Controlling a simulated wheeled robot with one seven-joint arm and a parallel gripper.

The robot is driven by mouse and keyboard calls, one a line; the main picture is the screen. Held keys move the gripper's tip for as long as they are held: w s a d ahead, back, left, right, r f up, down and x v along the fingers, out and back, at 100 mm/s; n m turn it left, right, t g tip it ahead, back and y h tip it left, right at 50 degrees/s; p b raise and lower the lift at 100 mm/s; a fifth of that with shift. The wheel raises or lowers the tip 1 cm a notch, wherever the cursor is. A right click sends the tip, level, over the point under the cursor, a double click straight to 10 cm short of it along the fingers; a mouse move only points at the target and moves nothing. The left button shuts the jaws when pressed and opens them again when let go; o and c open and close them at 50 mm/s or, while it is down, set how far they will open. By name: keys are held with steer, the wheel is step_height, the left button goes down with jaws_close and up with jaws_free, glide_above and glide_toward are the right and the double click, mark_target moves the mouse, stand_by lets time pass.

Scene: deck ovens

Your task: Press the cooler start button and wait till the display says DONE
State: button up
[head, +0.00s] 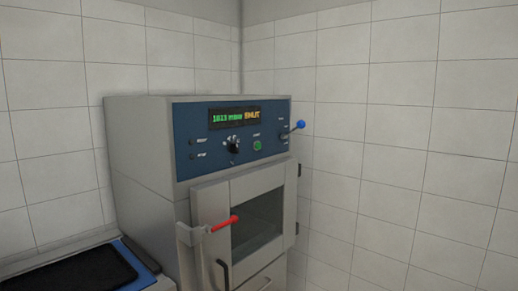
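The cooler (150,150) is a grey metal cabinet with a blue control panel (190,170) in the corner of the room. Its display (234,117) shows green text that looks like "1013 mbar" and orange text that looks like "SHUT"; I see no DONE on it. A small green button (257,146) sits below the display, under a tiny label that I cannot read clearly. A black rotary knob (233,144) is left of it. The door (257,218) with a dark window looks closed. My gripper is not in view.
A blue-knobbed lever (300,125) sticks out at the panel's right. A red-handled latch (224,223) and a black handle (223,273) stand out from the door side. A dark slab on a blue-edged surface (140,255) lies at lower left. Tiled walls (400,130) close the corner.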

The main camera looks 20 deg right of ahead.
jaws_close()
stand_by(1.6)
